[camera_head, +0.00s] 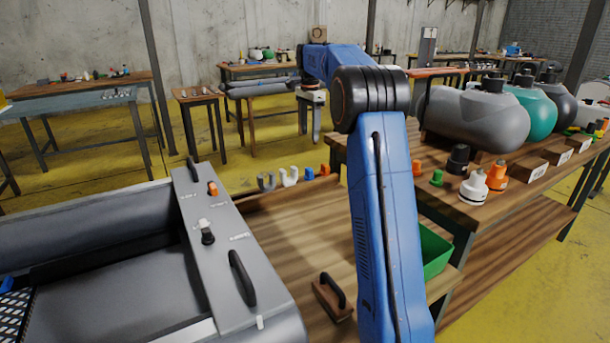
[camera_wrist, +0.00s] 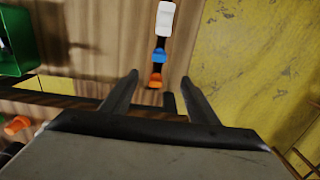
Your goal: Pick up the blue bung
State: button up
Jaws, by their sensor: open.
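My gripper (camera_head: 316,138) hangs pointing down beyond the bench edge in the head view. In the wrist view my gripper (camera_wrist: 159,78) has its two fingers apart with nothing held.
Bottles and tanks (camera_head: 480,118) crowd the right bench. Yellow floor lies behind the bench.

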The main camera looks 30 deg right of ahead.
aim_at(309, 169)
notch_tip(309, 169, down, 17)
jog(key=shift+s+a+r, duration=0.1)
dwell(0.7)
jog(key=shift+c, duration=0.2)
jog(key=c, duration=1.1)
